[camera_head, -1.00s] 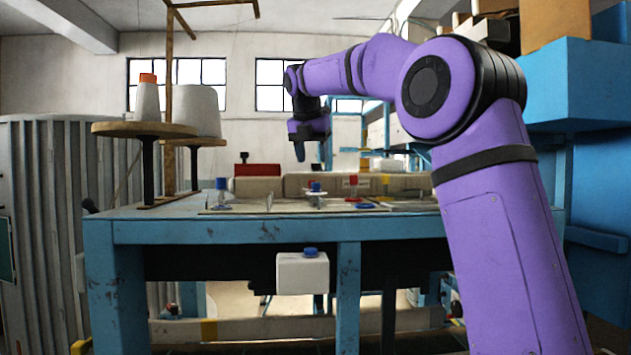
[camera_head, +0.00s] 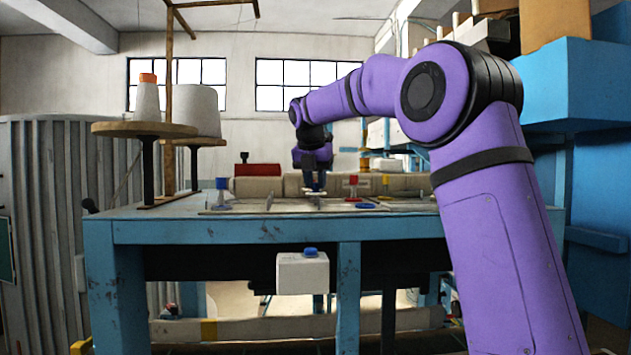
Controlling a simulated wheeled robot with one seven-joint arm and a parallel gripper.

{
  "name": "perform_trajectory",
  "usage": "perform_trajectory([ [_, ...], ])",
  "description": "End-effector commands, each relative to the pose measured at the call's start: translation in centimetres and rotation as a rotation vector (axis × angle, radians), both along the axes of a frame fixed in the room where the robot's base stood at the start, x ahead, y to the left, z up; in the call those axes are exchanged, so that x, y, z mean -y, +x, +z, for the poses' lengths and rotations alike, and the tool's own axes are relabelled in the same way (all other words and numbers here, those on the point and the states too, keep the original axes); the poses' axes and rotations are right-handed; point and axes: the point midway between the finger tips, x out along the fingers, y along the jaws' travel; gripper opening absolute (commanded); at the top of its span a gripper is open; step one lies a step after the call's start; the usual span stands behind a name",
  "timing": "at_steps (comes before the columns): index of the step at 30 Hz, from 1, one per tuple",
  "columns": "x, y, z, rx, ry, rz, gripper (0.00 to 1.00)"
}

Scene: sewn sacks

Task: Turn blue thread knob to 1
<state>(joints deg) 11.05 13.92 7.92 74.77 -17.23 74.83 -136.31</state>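My gripper (camera_head: 314,182) points down at the middle of the blue bench, over the small post (camera_head: 316,194) where a blue knob stood in the earlier view. The fingers cover that knob's place, and I cannot tell whether they are closed on it or around it. A small blue cap on a post (camera_head: 221,184) stands to the left, apart from the gripper. A flat blue disc (camera_head: 367,206) lies to the right. No number marks can be read at this size.
The blue bench (camera_head: 220,232) carries a red-topped post (camera_head: 354,182) right of the gripper and a long beige roll (camera_head: 270,186) behind. Thread cones (camera_head: 196,110) stand at left. A white box (camera_head: 302,273) with a blue button (camera_head: 311,252) hangs on the bench front.

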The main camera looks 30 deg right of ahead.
Motion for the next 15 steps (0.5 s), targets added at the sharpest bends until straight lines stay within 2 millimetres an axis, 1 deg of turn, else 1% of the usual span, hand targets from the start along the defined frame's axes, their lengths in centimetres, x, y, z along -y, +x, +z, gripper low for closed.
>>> perform_trajectory([
  [1,-0.01,0.0,0.02,0.0,0.0,0.0,0.07],
  [2,-0.01,-0.01,0.02,0.0,0.0,0.0,0.02],
  [10,-0.05,0.02,0.04,0.0,-0.001,-0.017,0.02],
  [15,-0.13,0.08,0.04,0.0,0.0,-0.08,0.02],
])
